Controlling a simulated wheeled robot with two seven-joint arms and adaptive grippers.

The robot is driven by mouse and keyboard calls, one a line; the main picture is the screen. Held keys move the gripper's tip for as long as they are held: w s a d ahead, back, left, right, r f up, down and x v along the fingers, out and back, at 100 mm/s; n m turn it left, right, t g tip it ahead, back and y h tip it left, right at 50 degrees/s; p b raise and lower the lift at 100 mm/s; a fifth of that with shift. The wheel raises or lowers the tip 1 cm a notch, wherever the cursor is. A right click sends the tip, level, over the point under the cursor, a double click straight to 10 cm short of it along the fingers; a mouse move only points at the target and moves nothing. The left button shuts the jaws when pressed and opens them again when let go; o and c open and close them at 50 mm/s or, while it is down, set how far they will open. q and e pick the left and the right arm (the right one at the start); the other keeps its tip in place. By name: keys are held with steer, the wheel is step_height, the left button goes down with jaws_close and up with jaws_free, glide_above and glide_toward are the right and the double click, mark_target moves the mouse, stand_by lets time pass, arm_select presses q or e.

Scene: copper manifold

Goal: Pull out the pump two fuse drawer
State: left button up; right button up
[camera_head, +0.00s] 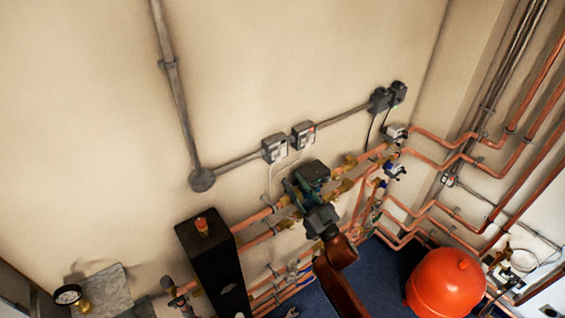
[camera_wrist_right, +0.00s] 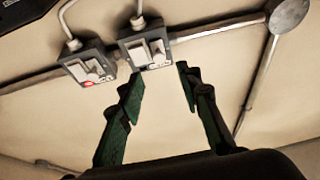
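Two grey fused switch boxes sit side by side on the wall conduit. In the head view, the left box (camera_head: 275,149) and the right box (camera_head: 303,134) show above the copper pipes. In the right wrist view, which is turned over, one box (camera_wrist_right: 146,45) is just beyond my fingertips, and the other box (camera_wrist_right: 90,66), with a red mark, is to its left. I cannot read which serves pump two. My right gripper (camera_wrist_right: 160,70) is open and empty, with its green-padded fingers apart and the nearer box past them. My left gripper is not in view.
Copper pipes (camera_head: 485,160) run along the wall and the right side. A black cabinet (camera_head: 213,260) stands left of my right arm, and a red tank (camera_head: 444,285) stands right. Cables hang from the boxes.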

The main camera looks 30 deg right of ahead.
mark_target(279, 160)
steer(key=p+x, duration=0.2)
steer(key=x, duration=0.5)
steer(key=shift+w, duration=0.3)
steer(key=shift+c, duration=0.3)
jaws_close()
